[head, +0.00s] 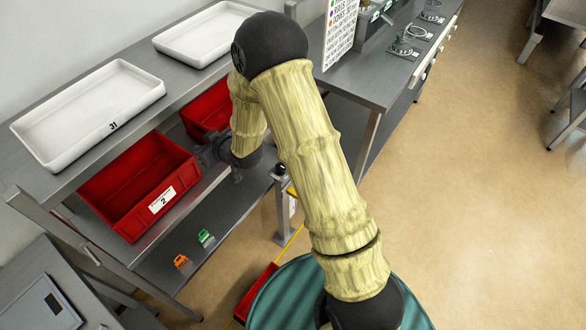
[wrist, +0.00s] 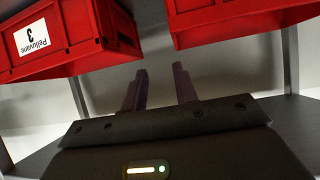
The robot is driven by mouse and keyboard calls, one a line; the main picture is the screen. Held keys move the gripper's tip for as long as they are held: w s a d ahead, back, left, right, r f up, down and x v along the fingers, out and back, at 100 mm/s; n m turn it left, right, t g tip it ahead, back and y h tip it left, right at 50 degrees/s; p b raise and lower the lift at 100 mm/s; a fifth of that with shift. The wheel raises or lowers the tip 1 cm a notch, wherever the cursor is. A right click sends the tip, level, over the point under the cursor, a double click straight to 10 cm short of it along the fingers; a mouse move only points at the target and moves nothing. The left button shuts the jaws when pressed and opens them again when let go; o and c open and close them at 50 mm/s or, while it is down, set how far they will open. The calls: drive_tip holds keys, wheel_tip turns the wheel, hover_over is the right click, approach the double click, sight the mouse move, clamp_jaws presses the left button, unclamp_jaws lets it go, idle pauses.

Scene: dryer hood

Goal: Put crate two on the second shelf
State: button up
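Crate two (head: 143,185), a red crate with a white label marked 2, sits on the second shelf (head: 178,222), under the top shelf, in the head view. My gripper (head: 206,150) is by the crate's right end; whether they touch cannot be told there. In the wrist view my gripper's two dark fingers (wrist: 160,90) are apart with nothing between them. That view shows an upside-down label marked 3 on a red crate (wrist: 75,30) at upper left and another red crate (wrist: 240,18) at upper right, its label out of view.
Another red crate (head: 205,110) is farther back, partly hidden by my arm. White trays (head: 90,112) (head: 205,33) stand on the top shelf (head: 165,110). The lower shelf (head: 228,212) bears small orange (head: 181,261) and green (head: 206,238) items. Open floor (head: 470,200) lies at right.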

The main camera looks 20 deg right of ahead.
drive_tip(key=s+d+r+m+g+h, duration=0.1)
drive_tip(key=s+d+r+h, duration=0.1)
drive_tip(key=s+d+r, duration=0.3)
drive_tip(key=s+d+m+g+h, duration=0.2)
drive_tip(key=s+d+h, duration=0.1)
drive_tip(key=d, duration=0.5)
drive_tip(key=s+d+r+m+g, duration=0.1)
drive_tip(key=s+d+r+g, duration=0.1)
drive_tip(key=s, duration=0.6)
drive_tip(key=s+d+r+m+g+h, duration=0.1)
drive_tip(key=s+d+r+m+g, duration=0.1)
drive_tip(key=s+d, duration=0.3)
drive_tip(key=s, duration=0.3)
drive_tip(key=shift+s+d+r+m+g+h, duration=0.15)
drive_tip(key=shift+s+m+g+h, duration=0.1)
drive_tip(key=shift+m+g+h, duration=0.05)
